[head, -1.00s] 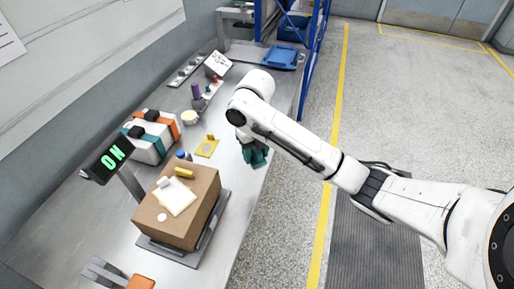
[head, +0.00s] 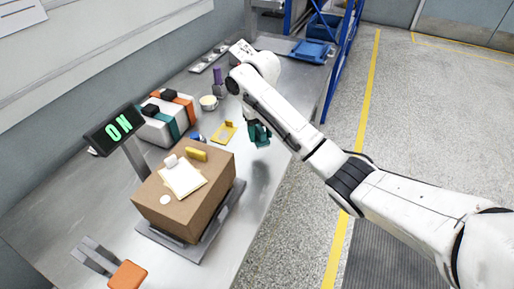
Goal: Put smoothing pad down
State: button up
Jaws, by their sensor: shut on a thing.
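The gripper appears above the bench surface, apart from the tray and from the cardboard box.
A cardboard box (head: 205,200) with a white sheet and a yellow piece on top stands on a grey platform. A display (head: 116,129) with green characters stands behind it. Bench right of the box is clear.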

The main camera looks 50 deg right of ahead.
aim_at(257, 140)
jog(key=shift+w+d+f, duration=0.2)
jog(key=shift+w+f, duration=0.35)
jog(key=shift+f, duration=0.05)
jog(key=shift+w+d+f, duration=0.15)
jog(key=shift+w+f, duration=0.35)
jog(key=shift+f, duration=0.05)
jog(key=shift+w+f, duration=0.1)
jog(key=shift+f, duration=1.6)
jog(key=shift+f, duration=0.15)
jog(key=o, duration=0.9)
jog(key=shift+o, duration=0.2)
notch_tip(257, 140, up, 12)
jog(key=shift+r+p, duration=0.2)
jog(key=shift+p, duration=0.45)
